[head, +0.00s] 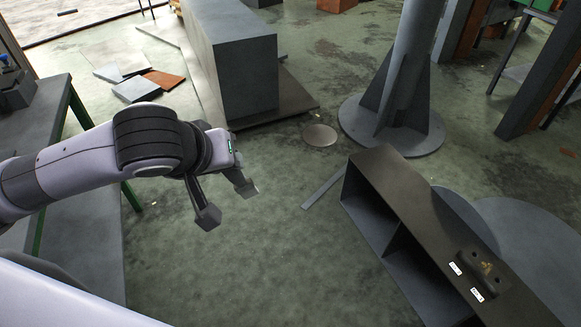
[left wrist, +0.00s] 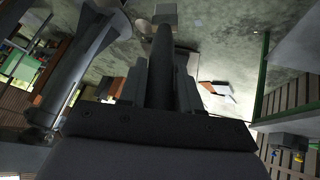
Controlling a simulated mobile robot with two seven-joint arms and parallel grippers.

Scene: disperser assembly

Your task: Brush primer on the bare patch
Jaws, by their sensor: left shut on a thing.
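My left gripper (head: 226,192) hangs in the air left of centre in the head view, above the floor. In the left wrist view its two fingers stand on either side of a dark rod (left wrist: 161,62), and it is shut on this rod. The rod points away from the gripper and ends near a grey block; I cannot clearly make out bristles. A small tan mark (head: 487,268) shows on the top of a dark steel beam (head: 408,205) at lower right, possibly the bare patch. The gripper is well left of it and apart from the beam. My right gripper is not in view.
A grey steel block (head: 245,75) and a column on a round base (head: 392,128) stand behind. A flat disc (head: 319,135) and strip (head: 323,187) lie on the floor. A workbench (head: 35,135) stands at left.

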